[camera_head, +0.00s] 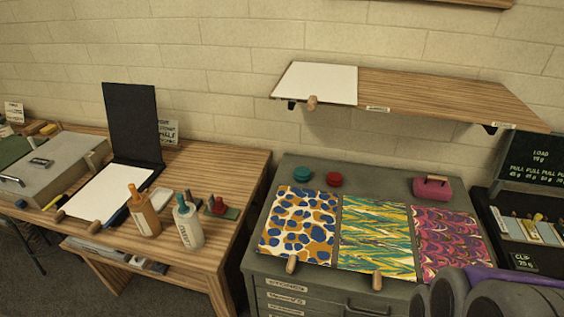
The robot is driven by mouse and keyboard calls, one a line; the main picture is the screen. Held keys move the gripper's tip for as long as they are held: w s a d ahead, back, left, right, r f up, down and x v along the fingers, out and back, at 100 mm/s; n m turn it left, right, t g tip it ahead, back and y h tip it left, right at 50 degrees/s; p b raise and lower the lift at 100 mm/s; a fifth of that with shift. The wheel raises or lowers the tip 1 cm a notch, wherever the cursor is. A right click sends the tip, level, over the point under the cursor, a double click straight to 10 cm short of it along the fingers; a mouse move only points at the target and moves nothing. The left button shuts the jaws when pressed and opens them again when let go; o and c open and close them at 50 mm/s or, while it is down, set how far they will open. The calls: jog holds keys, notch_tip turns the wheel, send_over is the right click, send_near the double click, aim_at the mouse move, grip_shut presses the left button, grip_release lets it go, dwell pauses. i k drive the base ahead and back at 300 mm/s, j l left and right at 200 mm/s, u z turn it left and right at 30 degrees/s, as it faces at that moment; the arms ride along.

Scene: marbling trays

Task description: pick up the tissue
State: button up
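I cannot tell for certain which thing is the tissue. One white sheet (318,82) lies flat at the left end of the wall shelf, with a wooden knob (312,102) at its front edge. Another white sheet (105,193) lies in the open black folder (133,125) on the left table, with wooden knobs at its near edge. My gripper's fingers do not show. Grey rounded parts and a purple strip fill the lower right corner and are probably my own arm.
The left table (225,165) holds an orange bottle (143,212), a white bottle (188,224) and a grey case (60,160). A dark board (535,165) stands right.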

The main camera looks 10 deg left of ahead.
aim_at(98, 202)
jog(key=u, duration=1.95)
jog(key=i+j+z, duration=0.1)
jog(key=i+j, duration=0.95)
jog(key=i+j+z, duration=0.1)
jog(key=i+j, duration=1)
jog(key=j, duration=0.05)
